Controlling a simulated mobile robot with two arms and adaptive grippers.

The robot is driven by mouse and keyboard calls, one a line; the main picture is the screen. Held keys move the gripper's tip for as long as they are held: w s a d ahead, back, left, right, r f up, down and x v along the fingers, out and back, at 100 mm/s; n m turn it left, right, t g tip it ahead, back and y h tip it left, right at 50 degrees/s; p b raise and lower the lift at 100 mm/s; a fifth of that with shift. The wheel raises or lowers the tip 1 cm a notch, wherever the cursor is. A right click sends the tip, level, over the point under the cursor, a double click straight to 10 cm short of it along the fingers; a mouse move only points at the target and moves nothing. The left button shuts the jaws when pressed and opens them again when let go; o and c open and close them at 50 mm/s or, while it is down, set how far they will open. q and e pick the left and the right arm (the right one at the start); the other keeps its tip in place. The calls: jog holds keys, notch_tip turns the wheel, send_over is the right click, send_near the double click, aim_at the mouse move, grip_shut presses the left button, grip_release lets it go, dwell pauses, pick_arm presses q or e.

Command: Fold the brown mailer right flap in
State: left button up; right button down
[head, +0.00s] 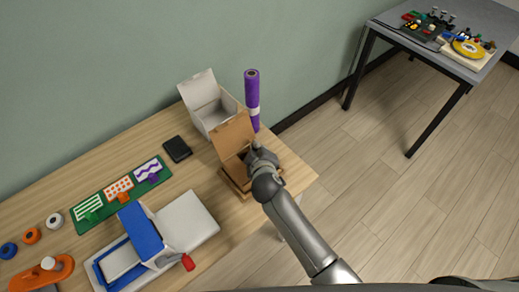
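The brown mailer (233,135) is an open cardboard box near the right end of the wooden table. Its lid stands up at the back. My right gripper (255,156) is over the right side of the mailer, at the end of my grey arm. The arm and gripper hide the right flap and much of the inside, so I cannot tell whether the gripper touches the flap. Its fingers are too hidden to show open or shut. My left gripper is not in view.
A white open box (212,104) and an upright purple roll (252,95) stand close behind the mailer. The table's right corner is bare.

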jog(key=b, duration=0.2)
jog(key=f+n+t+h+b, duration=0.1)
jog(key=b, duration=0.2)
jog(key=shift+s+a+f+n+t+b, duration=0.25)
jog(key=shift+a+f+n+t+b, duration=0.05)
jog(key=shift+a+f+t+b, duration=0.1)
jog(key=shift+r+h+b, duration=0.2)
jog(key=shift+h+b, duration=0.1)
jog(key=shift+b, duration=0.15)
jog(key=shift+t, duration=0.3)
jog(key=c, duration=1.7)
grip_release()
jog(key=shift+r, duration=0.1)
jog(key=v, duration=1.2)
